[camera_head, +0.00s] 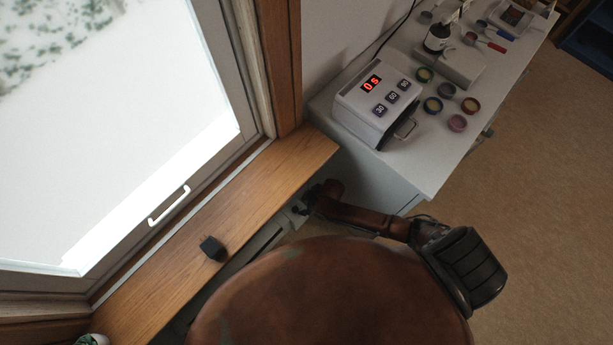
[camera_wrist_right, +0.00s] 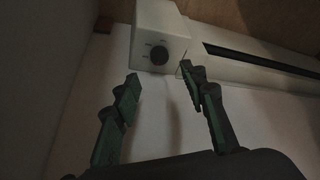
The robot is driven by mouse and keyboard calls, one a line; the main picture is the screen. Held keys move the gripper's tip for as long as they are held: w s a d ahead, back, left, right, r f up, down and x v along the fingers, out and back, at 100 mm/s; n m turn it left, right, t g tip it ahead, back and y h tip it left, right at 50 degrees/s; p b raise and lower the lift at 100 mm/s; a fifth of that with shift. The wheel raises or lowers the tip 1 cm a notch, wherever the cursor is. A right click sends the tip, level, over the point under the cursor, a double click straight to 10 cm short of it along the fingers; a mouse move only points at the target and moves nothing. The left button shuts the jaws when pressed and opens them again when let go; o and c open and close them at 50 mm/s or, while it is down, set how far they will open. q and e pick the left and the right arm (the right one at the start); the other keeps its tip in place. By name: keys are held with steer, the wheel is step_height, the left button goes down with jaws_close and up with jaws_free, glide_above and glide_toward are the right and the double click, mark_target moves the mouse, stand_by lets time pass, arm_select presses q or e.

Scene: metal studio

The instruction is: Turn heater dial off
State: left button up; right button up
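The heater (camera_wrist_right: 225,48) is a white body with a long dark slot, seen at the top of the right wrist view. Its dark round dial (camera_wrist_right: 159,54) is on the end face, with small markings around it. My right gripper (camera_wrist_right: 160,74) is open, its two fingers spread on either side below the dial, with nothing between them. It seems apart from the dial. In the head view my right gripper (camera_head: 304,202) is small and dark beside the wooden sill, and the dial is hidden there. Part of the heater (camera_head: 268,237) shows under the sill. My left gripper is not in view.
The wooden window sill (camera_head: 240,210) overhangs the heater and carries a black plug-like object (camera_head: 212,248). To its right stands a white cabinet (camera_head: 375,180) with a white device (camera_head: 372,100) showing red digits and several small jars. The floor (camera_head: 540,200) at right is clear.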

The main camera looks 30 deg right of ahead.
steer(key=shift+v, duration=1.4)
